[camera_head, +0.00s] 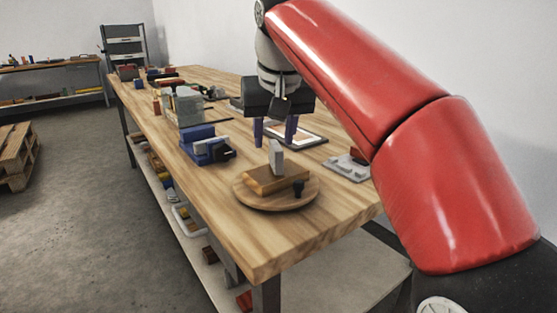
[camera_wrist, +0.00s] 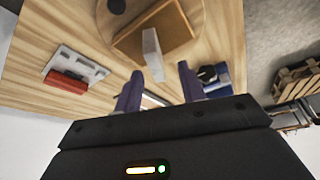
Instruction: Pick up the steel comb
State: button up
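A thin pale grey upright plate, likely the steel comb (camera_head: 276,158), stands on a wooden block (camera_head: 262,182) on a round wooden board (camera_head: 248,200); its teeth cannot be made out. It also shows in the wrist view (camera_wrist: 152,52), rising from the block. My gripper (camera_head: 274,145) is open, with its two purple fingers pointing down and apart. In the wrist view the fingers (camera_wrist: 160,74) show on either side of the plate's near end. I cannot tell whether the plate is between them or just beyond them, and I see no contact.
A dark knob (camera_head: 298,187) stands on the round board. A blue vise-like tool (camera_head: 203,148) is to the left. A grey tray with a red block (camera_head: 348,168) lies to the right, and a framed panel (camera_head: 308,137) behind. The table's front corner is bare.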

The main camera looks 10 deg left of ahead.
aim_at(276, 145)
jog(key=x, duration=0.2)
jog(key=b+x, duration=0.1)
jog(key=x, duration=0.2)
jog(key=shift+d, duration=0.25)
grip_shut()
